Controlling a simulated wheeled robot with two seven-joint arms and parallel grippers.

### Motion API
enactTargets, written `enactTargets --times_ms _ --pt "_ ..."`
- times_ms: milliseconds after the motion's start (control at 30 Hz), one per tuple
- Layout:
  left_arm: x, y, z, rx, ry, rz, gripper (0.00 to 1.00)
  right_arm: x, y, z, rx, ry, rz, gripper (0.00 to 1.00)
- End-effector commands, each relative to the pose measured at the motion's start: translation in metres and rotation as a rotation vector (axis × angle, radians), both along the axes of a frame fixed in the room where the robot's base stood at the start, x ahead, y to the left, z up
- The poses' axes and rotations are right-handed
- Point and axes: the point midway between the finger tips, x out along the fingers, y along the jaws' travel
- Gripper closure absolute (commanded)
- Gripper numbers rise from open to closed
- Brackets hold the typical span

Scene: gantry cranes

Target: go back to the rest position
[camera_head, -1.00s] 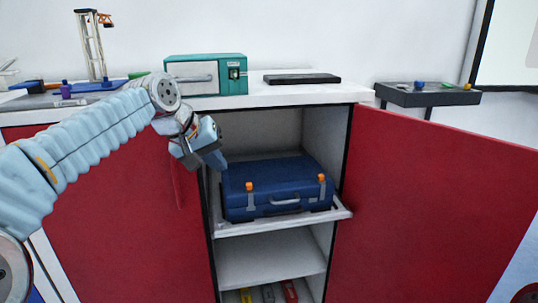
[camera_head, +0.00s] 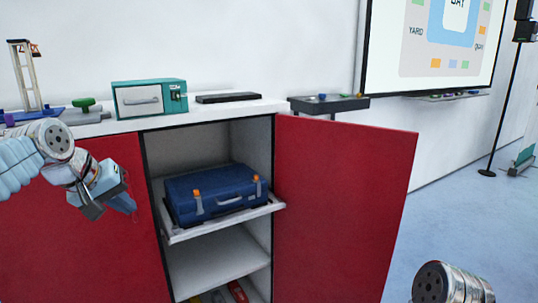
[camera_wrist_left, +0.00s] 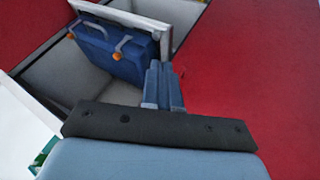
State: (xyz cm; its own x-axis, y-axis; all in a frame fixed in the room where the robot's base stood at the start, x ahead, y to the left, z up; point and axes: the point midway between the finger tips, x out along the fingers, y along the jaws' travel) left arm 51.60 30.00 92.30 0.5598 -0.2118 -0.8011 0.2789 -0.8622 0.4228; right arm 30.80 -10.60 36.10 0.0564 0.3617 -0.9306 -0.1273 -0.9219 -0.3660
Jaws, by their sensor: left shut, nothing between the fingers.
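My left gripper (camera_head: 112,200) is in front of the cabinet's left red door, left of the open compartment. Its fingers (camera_wrist_left: 163,88) are shut together and empty in the left wrist view. A blue case (camera_head: 215,194) with orange latches lies on a white pulled-out shelf (camera_head: 222,226) inside the cabinet. The case (camera_wrist_left: 108,48) also shows in the left wrist view, apart from the fingers. At the lower right of the head view a grey, rounded piece of my right arm shows; the right gripper itself is out of view.
The right red door (camera_head: 342,210) stands wide open. A teal box (camera_head: 148,98), a black flat box (camera_head: 228,97) and a small crane model (camera_head: 27,75) stand on the cabinet top. A dark tray (camera_head: 328,104) is beyond. Open floor (camera_head: 450,215) lies to the right.

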Motion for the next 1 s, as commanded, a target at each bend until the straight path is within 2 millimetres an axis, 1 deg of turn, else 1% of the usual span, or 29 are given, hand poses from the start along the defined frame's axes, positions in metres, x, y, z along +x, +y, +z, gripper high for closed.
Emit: enactTargets --times_ms 33,167,300,367,467,500,567,667,700,767,800,867,900,967,1000 --pt "0.004 -0.003 -0.01 0.0 0.011 -0.007 1.0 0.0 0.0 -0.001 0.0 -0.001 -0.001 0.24" --pt "0.015 -0.009 -0.032 0.001 0.025 -0.021 1.0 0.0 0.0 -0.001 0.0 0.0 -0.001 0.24" --pt "0.028 -0.019 -0.064 0.002 0.045 -0.042 1.0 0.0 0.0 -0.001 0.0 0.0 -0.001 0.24" --pt "0.035 -0.025 -0.083 0.003 0.058 -0.054 1.0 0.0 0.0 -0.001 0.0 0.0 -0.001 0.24" --pt "0.044 -0.036 -0.119 0.002 0.08 -0.075 1.0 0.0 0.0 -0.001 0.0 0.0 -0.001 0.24" --pt "0.047 -0.041 -0.137 0.002 0.091 -0.085 1.0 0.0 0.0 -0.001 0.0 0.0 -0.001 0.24" --pt "0.051 -0.05 -0.165 0.001 0.109 -0.102 1.0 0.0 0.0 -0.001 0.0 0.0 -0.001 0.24" --pt "0.052 -0.068 -0.225 -0.001 0.146 -0.136 1.0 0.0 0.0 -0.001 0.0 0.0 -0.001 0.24" --pt "0.05 -0.077 -0.254 -0.004 0.165 -0.151 1.0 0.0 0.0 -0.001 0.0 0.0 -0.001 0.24" --pt "0.04 -0.093 -0.303 -0.008 0.199 -0.178 1.0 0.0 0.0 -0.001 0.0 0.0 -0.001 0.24" --pt "0.03 -0.104 -0.336 -0.011 0.223 -0.195 1.0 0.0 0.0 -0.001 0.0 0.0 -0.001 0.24" --pt "0.01 -0.12 -0.383 -0.017 0.256 -0.221 1.0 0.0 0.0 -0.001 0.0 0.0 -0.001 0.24" --pt "-0.007 -0.13 -0.412 -0.02 0.278 -0.239 1.0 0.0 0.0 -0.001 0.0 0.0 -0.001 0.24" --pt "-0.037 -0.145 -0.453 -0.026 0.313 -0.263 1.0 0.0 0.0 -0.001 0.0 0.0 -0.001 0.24" --pt "-0.059 -0.154 -0.476 -0.03 0.333 -0.278 1.0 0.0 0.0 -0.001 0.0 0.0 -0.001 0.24"
